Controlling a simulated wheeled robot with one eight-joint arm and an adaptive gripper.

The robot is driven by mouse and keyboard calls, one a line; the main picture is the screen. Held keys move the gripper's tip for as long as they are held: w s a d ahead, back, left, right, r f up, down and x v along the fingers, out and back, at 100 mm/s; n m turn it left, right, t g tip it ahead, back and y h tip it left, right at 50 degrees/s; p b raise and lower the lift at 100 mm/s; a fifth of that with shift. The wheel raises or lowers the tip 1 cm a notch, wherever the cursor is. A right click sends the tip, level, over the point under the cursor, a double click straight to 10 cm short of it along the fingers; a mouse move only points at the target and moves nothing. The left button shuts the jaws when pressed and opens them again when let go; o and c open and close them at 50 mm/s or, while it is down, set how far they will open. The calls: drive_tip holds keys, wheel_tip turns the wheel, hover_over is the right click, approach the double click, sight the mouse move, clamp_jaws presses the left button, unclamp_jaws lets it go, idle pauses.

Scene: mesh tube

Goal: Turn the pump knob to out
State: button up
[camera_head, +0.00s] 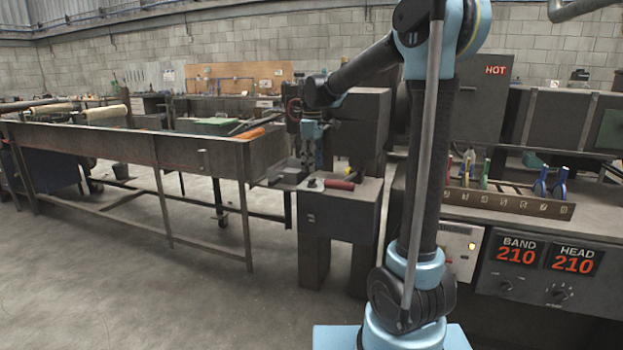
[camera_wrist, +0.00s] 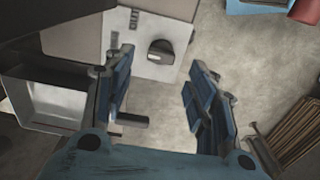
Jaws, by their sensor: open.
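The dark round knob (camera_wrist: 161,52) sits on a pale panel (camera_wrist: 172,17) in the wrist view. A sideways label, which looks like OUT, is printed up and left of it. A light mark shows on the knob, but I cannot tell exactly where it points. My gripper (camera_wrist: 162,72) is open and empty, with one blue-padded finger on each side of the knob in the picture. I see no finger touching it.
The grey stand (camera_head: 340,212) carries a red-handled tool (camera_head: 340,185). A long metal trough table (camera_head: 120,143) stands to its left. A control bench with red 210 displays (camera_head: 516,256) stands at right. Wooden sticks (camera_wrist: 300,133) lie lower right in the wrist view.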

sight(312, 179)
drive_tip(key=shift+f, duration=2.65)
drive_tip(key=c, duration=1)
